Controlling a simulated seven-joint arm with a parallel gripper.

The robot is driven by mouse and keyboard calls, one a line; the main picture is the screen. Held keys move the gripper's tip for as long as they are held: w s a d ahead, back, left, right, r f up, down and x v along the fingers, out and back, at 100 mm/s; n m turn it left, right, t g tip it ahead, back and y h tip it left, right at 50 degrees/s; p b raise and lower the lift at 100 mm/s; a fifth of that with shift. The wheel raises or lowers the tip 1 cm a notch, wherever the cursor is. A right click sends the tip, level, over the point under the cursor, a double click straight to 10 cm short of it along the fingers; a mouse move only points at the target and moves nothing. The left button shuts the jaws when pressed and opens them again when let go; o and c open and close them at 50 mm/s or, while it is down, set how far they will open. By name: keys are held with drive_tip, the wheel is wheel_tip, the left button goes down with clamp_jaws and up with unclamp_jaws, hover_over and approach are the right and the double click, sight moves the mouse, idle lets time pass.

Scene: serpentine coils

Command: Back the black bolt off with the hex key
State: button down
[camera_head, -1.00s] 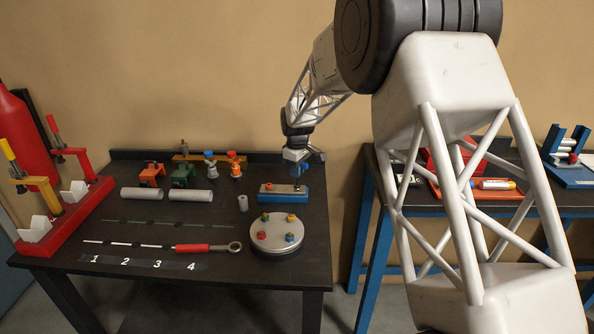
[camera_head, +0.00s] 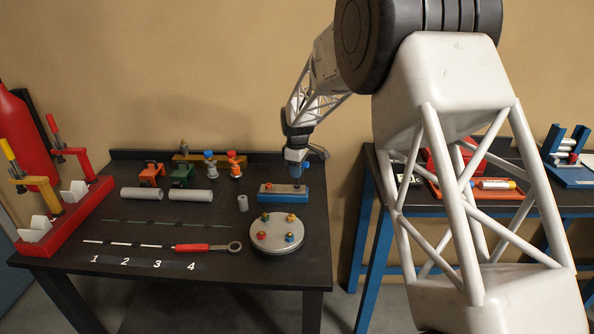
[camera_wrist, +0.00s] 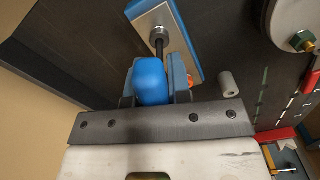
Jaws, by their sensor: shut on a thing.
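My gripper (camera_head: 297,168) is shut on the blue handle (camera_wrist: 150,80) of the hex key, above the right end of a blue block with a pale metal top (camera_head: 270,193). In the wrist view the key's dark shaft (camera_wrist: 160,47) runs from the handle to a dark round bolt head (camera_wrist: 157,34) on this block (camera_wrist: 182,32). The tip meets the head there; how deep it sits is hidden. In the head view the bolt is small and dark under the gripper.
A round grey plate (camera_head: 276,244) with several coloured bolts stands in front of the block. A small grey cylinder (camera_head: 242,203) stands to its left. A red-handled ring wrench (camera_head: 205,247), valves (camera_head: 236,165) and pipes (camera_head: 190,196) lie further left.

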drive_tip(key=shift+r, duration=1.65)
